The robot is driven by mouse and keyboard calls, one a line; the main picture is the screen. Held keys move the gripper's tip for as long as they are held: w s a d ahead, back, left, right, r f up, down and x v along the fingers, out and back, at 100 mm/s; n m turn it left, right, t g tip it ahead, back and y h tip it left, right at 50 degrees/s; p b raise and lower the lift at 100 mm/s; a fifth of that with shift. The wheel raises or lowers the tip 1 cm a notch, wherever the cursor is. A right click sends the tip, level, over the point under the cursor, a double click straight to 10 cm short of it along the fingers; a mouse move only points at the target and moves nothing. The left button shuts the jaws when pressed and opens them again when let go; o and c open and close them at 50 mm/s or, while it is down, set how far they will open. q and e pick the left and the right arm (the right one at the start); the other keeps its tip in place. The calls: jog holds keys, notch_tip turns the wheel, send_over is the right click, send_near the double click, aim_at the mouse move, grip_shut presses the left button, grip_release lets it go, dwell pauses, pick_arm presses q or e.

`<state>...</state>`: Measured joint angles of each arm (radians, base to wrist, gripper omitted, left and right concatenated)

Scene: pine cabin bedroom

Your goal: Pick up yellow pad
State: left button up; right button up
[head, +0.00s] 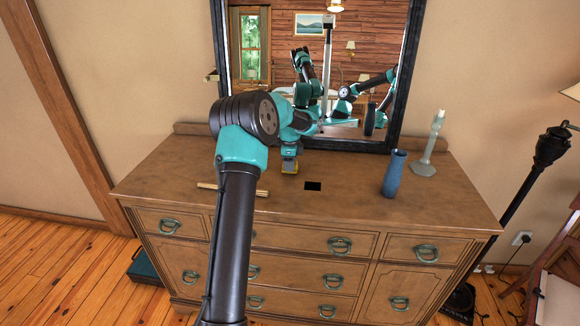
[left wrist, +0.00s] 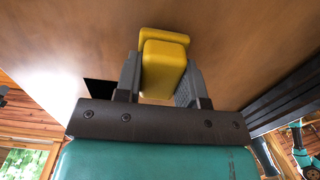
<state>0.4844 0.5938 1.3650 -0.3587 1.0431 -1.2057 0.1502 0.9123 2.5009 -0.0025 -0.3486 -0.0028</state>
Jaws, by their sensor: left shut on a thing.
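The yellow pad (left wrist: 163,66) is a thick yellow block between the two fingers of my left gripper (left wrist: 160,80) in the left wrist view. The fingers are shut on it, one on each side. In the head view, my left gripper (head: 289,165) points down over the back middle of the dresser top, with a bit of the yellow pad (head: 289,171) showing at its tip. I cannot tell whether the pad touches the wood. My right gripper is not directly in view.
On the wooden dresser (head: 350,215) a black square (head: 313,186) lies right of the pad, and a wooden stick (head: 232,189) lies to its left. A blue vase (head: 394,173) and a pale glass candlestick (head: 431,145) stand at the right. A mirror (head: 345,75) rises behind.

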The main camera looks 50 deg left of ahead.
pick_arm(q)
notch_tip(320, 180, up, 3)
jog(key=shift+f, duration=0.1)
jog(key=s+d, duration=0.3)
jog(key=d, duration=0.1)
jog(key=s+d+r, duration=0.1)
jog(key=s+d, duration=0.6)
jog(key=d, duration=0.1)
jog(key=shift+s+r, duration=0.15)
jog(key=shift+s, duration=0.15)
